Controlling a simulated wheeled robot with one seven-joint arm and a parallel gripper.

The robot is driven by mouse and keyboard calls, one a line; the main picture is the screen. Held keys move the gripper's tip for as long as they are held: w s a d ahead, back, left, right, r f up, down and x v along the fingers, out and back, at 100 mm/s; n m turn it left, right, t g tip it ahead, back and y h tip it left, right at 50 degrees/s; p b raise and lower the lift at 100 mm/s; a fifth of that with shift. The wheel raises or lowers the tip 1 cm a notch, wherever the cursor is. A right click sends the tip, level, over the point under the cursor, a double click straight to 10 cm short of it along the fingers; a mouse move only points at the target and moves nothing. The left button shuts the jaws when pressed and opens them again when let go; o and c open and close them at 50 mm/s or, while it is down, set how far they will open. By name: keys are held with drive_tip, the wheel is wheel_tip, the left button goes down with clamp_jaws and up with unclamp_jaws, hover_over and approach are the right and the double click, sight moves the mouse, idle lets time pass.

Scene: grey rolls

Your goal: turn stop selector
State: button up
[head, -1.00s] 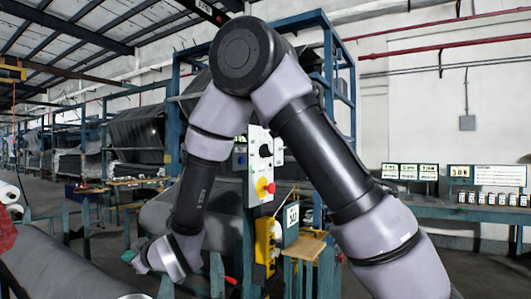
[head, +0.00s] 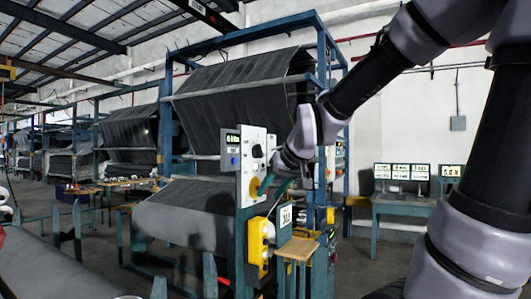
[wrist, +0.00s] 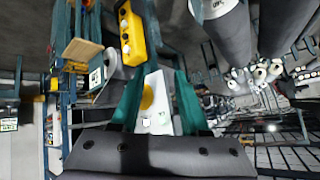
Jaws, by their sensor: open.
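A white control panel (head: 247,190) stands on a teal post, with a black knob (head: 257,151) on its upper face and a yellow round part (head: 254,187) below it. Which of these is the stop selector I cannot tell for sure. My gripper (head: 265,185) is in front of the panel's lower part, at the yellow part. In the wrist view the panel (wrist: 160,90) and the yellow part (wrist: 147,97) show between my gripper's two teal fingers (wrist: 160,80). The fingers are apart and nothing is held. Whether they touch the panel is unclear.
A yellow button box (head: 258,243) hangs below the panel, beside a numbered sign (head: 285,216) and a small wooden shelf (head: 298,248). A large grey roll (head: 190,215) lies left of the post. A bench with screens (head: 400,205) stands at right.

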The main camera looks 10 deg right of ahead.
sight(262, 151)
drive_tip(key=s+d+r+m+t+h, duration=0.1)
drive_tip(key=d+r+m+h, duration=0.1)
drive_tip(key=d, duration=0.3)
drive_tip(key=s+d+r+m+h, duration=0.1)
drive_tip(key=s+d+r, duration=0.1)
drive_tip(key=d, duration=0.3)
drive_tip(key=w+d+r+n+t+h, duration=0.1)
drive_tip(key=w+d+r+t, duration=0.25)
drive_tip(key=w, duration=0.25)
drive_tip(key=w+d+r+n+t+h, duration=0.1)
drive_tip(key=w+d+r+t, duration=0.1)
drive_tip(key=w+d+r, duration=0.3)
drive_tip(key=w+a+r+n+t+y, duration=0.2)
drive_tip(key=w+a+n+y, duration=0.2)
drive_tip(key=w+n+y, duration=0.45)
drive_tip(key=s+a+f+n+g+y, duration=0.2)
drive_tip(key=a+f+n+g+y, duration=0.1)
drive_tip(key=f+n+g+y, duration=0.3)
drive_tip(key=shift+t+y, duration=0.45)
drive_tip(key=x, duration=0.3)
drive_tip(key=r+x, duration=0.1)
drive_tip(key=x, duration=0.6)
drive_tip(key=shift+w+a+r, duration=0.15)
drive_tip(key=shift+w+r, duration=0.05)
drive_tip(key=shift+r, duration=0.1)
